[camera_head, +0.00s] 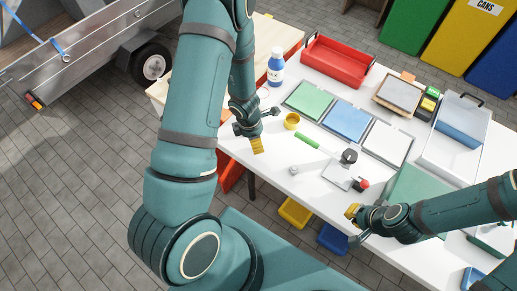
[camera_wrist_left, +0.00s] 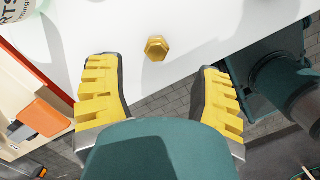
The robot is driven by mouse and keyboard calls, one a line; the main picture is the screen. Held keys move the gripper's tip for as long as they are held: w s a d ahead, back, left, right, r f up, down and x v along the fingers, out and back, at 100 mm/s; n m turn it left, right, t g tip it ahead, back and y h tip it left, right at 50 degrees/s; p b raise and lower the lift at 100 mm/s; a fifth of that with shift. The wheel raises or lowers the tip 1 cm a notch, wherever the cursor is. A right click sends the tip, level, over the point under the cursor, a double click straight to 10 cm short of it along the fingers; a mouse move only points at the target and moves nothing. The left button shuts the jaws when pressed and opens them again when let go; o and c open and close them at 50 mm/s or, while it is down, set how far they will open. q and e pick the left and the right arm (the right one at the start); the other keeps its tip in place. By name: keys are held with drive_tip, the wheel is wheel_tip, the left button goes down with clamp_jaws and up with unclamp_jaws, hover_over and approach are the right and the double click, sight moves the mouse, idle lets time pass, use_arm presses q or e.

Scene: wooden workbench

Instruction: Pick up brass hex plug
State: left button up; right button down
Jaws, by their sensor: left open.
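The brass hex plug (camera_wrist_left: 156,48) stands on the white table in the left wrist view, its six-sided top facing the camera. It lies ahead of and between the fingers of my left gripper (camera_wrist_left: 158,85), which are spread wide with yellow pads and touch nothing.
A blue-and-white bottle (camera_head: 276,67), a brass-coloured cup (camera_head: 291,121) and a green rod (camera_head: 307,141) are near the left gripper. Green (camera_head: 309,99), blue (camera_head: 347,120) and white (camera_head: 388,143) panels lie beyond. A red tray (camera_head: 336,62) is at the back.

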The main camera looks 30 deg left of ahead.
use_arm(q)
drive_tip(key=shift+w+d+f+b, duration=0.15)
drive_tip(key=shift+f+b, duration=0.3)
drive_tip(key=shift+f, duration=0.55)
drive_tip(key=shift+w+f+b, duration=0.2)
drive_tip(key=shift+f+b, duration=0.2)
drive_tip(key=shift+f, duration=0.55)
drive_tip(key=shift+w+d+f+b, duration=0.15)
drive_tip(key=shift+f+b, duration=0.3)
drive_tip(key=shift+f, duration=0.55)
use_arm(e)
drive_tip(key=shift+s+a+f, duration=0.1)
drive_tip(key=shift+s+f, duration=0.05)
drive_tip(key=shift+f, duration=0.65)
drive_tip(key=shift+s+f, duration=0.1)
drive_tip(key=shift+f, duration=0.65)
drive_tip(key=shift+r, duration=0.1)
use_arm(q)
drive_tip(key=shift+r, duration=0.1)
clamp_jaws()
